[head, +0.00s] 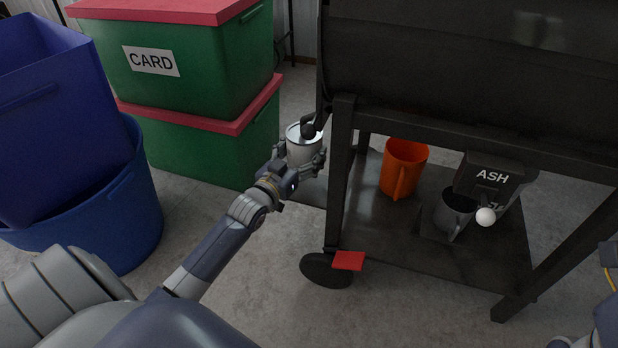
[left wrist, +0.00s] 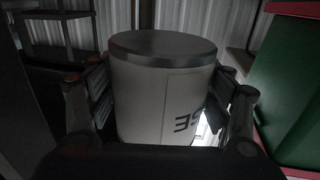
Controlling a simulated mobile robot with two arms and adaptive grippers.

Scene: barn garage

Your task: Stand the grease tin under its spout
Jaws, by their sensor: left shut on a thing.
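The grease tin (head: 303,153) is a pale metal can with a grey rim, upright in my left gripper (head: 299,164). In the left wrist view the tin (left wrist: 160,95) fills the middle, with dark letters partly showing at its lower right. The left gripper's fingers (left wrist: 163,110) are shut on both sides of it. A black spout (head: 309,129) comes down from the left end of the black barrel smoker and overlaps the tin's top in the head view. I cannot tell whether they touch. My right gripper is not clearly in view; only part of that arm shows at the lower right.
The black smoker (head: 470,70) stands on legs over a low shelf (head: 375,235). On the shelf are an orange mug-like container (head: 403,168), a grey one (head: 453,211) and a box marked ASH. Green CARD boxes (head: 195,75) and blue tubs (head: 75,215) stand left.

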